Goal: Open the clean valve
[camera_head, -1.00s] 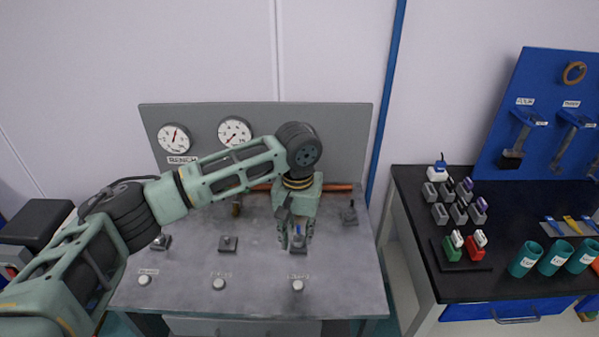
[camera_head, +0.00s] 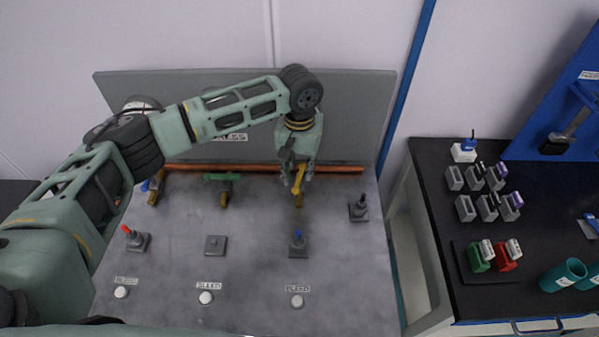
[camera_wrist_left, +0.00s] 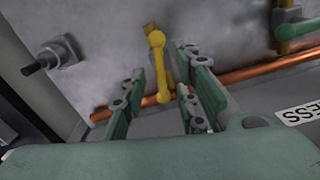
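Three valves sit along the copper pipe (camera_head: 345,169) at the back of the bench, with blue, green (camera_head: 222,177) and yellow handles. I cannot read which is labelled clean. The yellow valve handle (camera_head: 298,180) is at the right. In the left wrist view the yellow handle (camera_wrist_left: 158,65) reaches down between the fingers of my left gripper (camera_wrist_left: 160,98). The fingers are open on either side of it, with gaps visible. In the head view my left gripper (camera_head: 298,175) hangs from above at this handle and partly hides it. My right gripper is out of view.
White bleed knobs (camera_head: 297,300) line the bench front. A grey panel (camera_head: 360,110) rises behind. A black-topped table (camera_head: 430,180) with samples and cups stands right.

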